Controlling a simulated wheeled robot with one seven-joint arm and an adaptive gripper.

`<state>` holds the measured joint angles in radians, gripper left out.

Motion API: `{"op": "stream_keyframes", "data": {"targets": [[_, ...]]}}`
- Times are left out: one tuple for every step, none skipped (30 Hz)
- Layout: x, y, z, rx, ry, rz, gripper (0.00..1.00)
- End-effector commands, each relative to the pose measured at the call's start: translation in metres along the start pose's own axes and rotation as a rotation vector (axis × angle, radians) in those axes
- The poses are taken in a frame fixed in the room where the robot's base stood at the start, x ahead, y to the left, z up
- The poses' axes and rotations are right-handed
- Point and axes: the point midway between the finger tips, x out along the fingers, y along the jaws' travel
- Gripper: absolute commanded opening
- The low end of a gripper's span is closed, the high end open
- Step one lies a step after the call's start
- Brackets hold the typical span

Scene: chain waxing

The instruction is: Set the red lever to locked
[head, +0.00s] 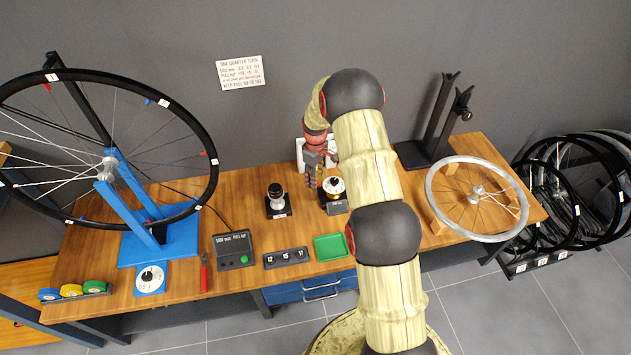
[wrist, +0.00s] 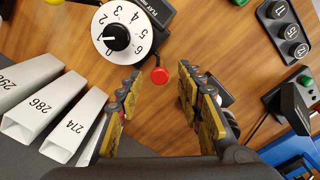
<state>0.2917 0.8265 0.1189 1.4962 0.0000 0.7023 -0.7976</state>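The red lever shows in the wrist view as a round red knob (wrist: 160,75) on a short stem, just below a white dial (wrist: 136,56). No locked mark is readable beside it. The dial has numbers and a black centre knob (wrist: 116,37). In the head view the dial (head: 335,182) stands on the bench's back half, and I cannot make out the red knob there. My gripper (wrist: 164,100) is open, its yellow-and-black fingers apart and nothing between them. The red knob appears just beyond and between the fingertips. In the head view my gripper (head: 316,180) is beside the dial's left side.
A silver-and-black piece (head: 277,198), a green tray (head: 331,247), a numbered black holder (head: 286,257) and a truing stand (head: 150,245) share the bench. A wheel (head: 434,205) lies at right.

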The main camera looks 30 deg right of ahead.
Motion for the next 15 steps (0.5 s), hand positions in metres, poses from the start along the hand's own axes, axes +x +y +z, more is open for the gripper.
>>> {"op": "stream_keyframes", "data": {"targets": [[0.0044,0.0004,-0.0004,0.000,0.001,0.001,0.37],[0.0054,0.0005,-0.0005,0.000,0.001,0.001,0.37],[0.0062,0.0007,-0.0006,0.000,0.002,0.002,0.37],[0.0064,0.0007,-0.0007,0.000,0.002,0.002,0.37],[0.0064,0.0007,-0.0007,0.000,0.002,0.002,0.37],[0.0061,0.0008,-0.0008,0.000,0.002,0.002,0.37],[0.0059,0.0008,-0.0007,0.000,0.002,0.002,0.37],[0.0059,0.0007,-0.0007,0.000,0.002,0.002,0.37],[0.0058,0.0007,-0.0007,0.000,0.002,0.002,0.37],[0.0058,0.0007,-0.0007,0.000,0.002,0.002,0.36],[0.0058,0.0007,-0.0007,0.000,0.002,0.002,0.34],[0.0058,0.0007,-0.0007,0.001,0.002,0.002,0.32],[0.0058,0.0007,-0.0007,0.001,0.002,0.002,0.30],[0.0058,0.0007,-0.0007,0.001,0.002,0.002,0.28],[0.0058,0.0006,-0.0006,0.001,0.002,0.002,0.26]]}}
